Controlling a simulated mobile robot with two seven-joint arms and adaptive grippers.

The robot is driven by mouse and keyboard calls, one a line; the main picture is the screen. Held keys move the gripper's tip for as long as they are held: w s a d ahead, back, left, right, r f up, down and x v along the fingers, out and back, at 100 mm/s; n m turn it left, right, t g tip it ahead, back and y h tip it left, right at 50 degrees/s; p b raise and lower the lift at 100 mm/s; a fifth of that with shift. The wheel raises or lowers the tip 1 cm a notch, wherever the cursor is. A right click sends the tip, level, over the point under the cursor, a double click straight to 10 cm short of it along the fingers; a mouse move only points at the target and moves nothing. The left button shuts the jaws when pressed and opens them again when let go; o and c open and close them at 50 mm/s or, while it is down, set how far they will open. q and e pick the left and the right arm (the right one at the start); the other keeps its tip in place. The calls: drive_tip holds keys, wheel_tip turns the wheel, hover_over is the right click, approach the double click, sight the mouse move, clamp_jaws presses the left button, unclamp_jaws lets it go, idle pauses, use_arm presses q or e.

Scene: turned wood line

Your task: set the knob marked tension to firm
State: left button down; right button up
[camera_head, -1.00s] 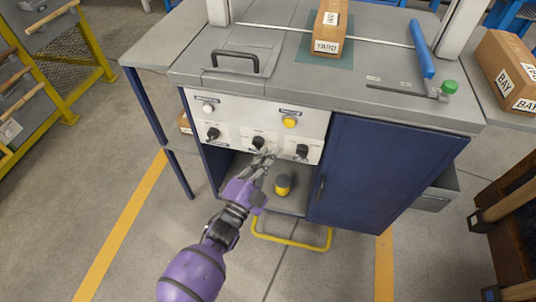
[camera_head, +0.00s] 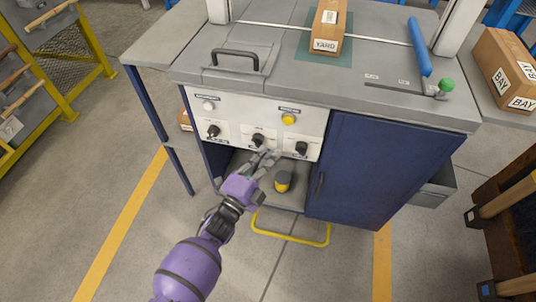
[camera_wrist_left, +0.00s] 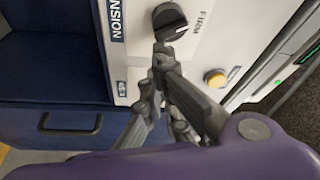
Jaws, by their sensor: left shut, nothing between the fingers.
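The tension knob (camera_head: 258,140) is the middle black knob on the white panel (camera_head: 235,120). In the left wrist view the knob (camera_wrist_left: 170,20) sits at the top, beside a label ending "NSION" and the word FIRM. A pale line on it lies on the side towards FIRM; its exact alignment is hard to tell. My left gripper (camera_head: 268,160) is shut and empty, just below the knob in the head view. Its fingertips (camera_wrist_left: 160,48) are close to the knob's edge in the wrist view; I cannot tell whether they touch. My right gripper is not in view.
Other black knobs (camera_head: 213,131) and (camera_head: 301,148) flank it. A yellow button (camera_head: 288,120) and a white button (camera_head: 208,106) sit above. A blue door (camera_head: 385,170) is at right.

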use_arm(q)
drive_tip(key=shift+a+f+m+g+p, duration=0.15)
drive_tip(key=shift+f+m+g+p, duration=0.25)
drive_tip(key=shift+m, duration=0.8)
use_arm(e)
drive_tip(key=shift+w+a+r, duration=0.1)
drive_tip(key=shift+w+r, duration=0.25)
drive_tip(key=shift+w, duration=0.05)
use_arm(q)
drive_tip(key=shift+f+m, duration=0.1)
drive_tip(key=shift+m, duration=0.2)
drive_tip(key=shift+a+f+m, duration=0.1)
drive_tip(key=shift+f+m, duration=0.05)
drive_tip(key=shift+m, duration=0.15)
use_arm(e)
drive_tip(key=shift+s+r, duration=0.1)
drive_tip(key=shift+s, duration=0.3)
use_arm(q)
drive_tip(key=shift+w+g, duration=0.1)
drive_tip(key=shift+g, duration=0.2)
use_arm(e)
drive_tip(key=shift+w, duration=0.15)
use_arm(q)
drive_tip(key=shift+f+m, duration=0.1)
drive_tip(key=shift+m, duration=0.2)
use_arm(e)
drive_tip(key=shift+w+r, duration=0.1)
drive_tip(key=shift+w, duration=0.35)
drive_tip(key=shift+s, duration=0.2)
